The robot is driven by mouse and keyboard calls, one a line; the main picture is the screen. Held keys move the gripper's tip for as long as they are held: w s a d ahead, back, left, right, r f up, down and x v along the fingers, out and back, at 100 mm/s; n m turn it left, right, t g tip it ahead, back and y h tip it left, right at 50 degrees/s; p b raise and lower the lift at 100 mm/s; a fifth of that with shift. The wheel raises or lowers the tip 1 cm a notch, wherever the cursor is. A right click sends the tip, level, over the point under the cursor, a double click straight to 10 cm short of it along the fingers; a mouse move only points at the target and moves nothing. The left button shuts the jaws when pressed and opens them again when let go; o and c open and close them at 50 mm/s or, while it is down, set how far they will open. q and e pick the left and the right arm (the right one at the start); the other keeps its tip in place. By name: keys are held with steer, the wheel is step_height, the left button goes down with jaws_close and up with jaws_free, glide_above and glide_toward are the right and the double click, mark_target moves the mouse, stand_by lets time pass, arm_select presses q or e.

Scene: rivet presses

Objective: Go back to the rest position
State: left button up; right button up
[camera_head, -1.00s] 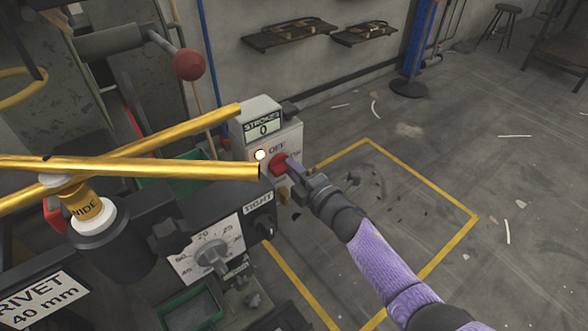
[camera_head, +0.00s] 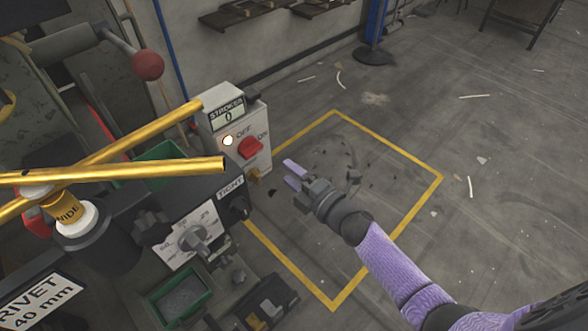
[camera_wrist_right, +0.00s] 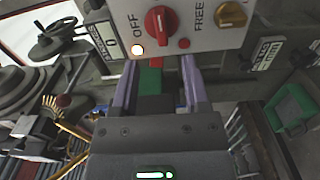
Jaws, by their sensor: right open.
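My right gripper (camera_head: 292,176) is in the head view, on a purple arm that comes in from the lower right. Its two fingers are apart with nothing between them. It stands to the right of the switch box, clear of the red rotary switch (camera_head: 250,147). In the right wrist view the two purple fingers (camera_wrist_right: 158,88) are spread, and the red switch (camera_wrist_right: 158,24) shows just beyond them with a lit lamp (camera_wrist_right: 137,50) beside it. The counter on the box (camera_head: 227,114) reads 0. My left gripper is not in view.
The rivet press with its yellow bars (camera_head: 110,174) and dial (camera_head: 192,238) fills the left side. A green bin (camera_head: 182,297) sits low in front. A yellow floor outline (camera_head: 390,145) surrounds open floor to the right. A blue post base (camera_head: 372,55) stands behind.

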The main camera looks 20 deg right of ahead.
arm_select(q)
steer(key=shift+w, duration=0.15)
arm_select(e)
steer(key=shift+s+d, duration=0.15)
steer(key=shift+s, duration=0.15)
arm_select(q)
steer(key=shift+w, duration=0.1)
